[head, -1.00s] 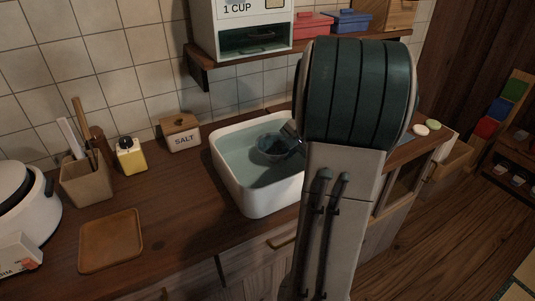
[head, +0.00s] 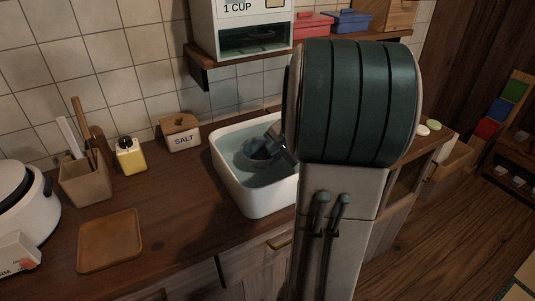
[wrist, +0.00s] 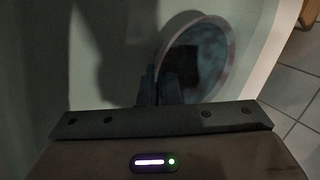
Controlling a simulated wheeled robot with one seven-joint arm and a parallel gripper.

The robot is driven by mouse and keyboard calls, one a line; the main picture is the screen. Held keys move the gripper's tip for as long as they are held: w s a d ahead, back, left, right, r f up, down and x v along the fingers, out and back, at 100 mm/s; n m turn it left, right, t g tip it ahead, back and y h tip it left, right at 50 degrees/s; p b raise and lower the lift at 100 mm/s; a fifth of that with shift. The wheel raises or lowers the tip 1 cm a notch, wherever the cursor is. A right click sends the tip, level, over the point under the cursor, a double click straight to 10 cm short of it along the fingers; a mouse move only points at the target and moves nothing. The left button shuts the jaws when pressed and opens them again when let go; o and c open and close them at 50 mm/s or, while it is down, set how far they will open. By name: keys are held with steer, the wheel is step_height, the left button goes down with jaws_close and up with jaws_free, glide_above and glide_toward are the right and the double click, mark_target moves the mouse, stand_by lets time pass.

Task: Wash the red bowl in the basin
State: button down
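The white basin (head: 262,203) holds pale blue-green water and stands on the wooden counter. A bowl (head: 258,151) is in it, tilted and looking dark blue-grey in the head view. In the wrist view the bowl (wrist: 212,58) shows a bluish inside and a dull pinkish rim; no clear red shows. My gripper (head: 275,140) reaches into the basin from the right, at the bowl's edge. In the wrist view my gripper's dark fingers (wrist: 151,88) are close together at the bowl's near rim and look shut on it. My arm hides the basin's right side.
A salt box (head: 181,137), a yellow bottle (head: 131,158) and a utensil holder (head: 85,182) stand left of the basin. A wooden tray (head: 110,240) lies at the front left, by a white cooker (head: 25,205). A shelf (head: 203,72) with a dispenser hangs above the basin.

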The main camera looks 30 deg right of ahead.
steer(key=shift+s+d, duration=0.1)
steer(key=shift+d, duration=1.1)
step_height(320, 180, up, 12)
steer(key=p, duration=0.8)
steer(key=shift+f, duration=0.2)
stand_by(0.4)
step_height(320, 180, up, 4)
steer(key=p, duration=0.3)
steer(key=shift+a, duration=0.1)
stand_by(0.4)
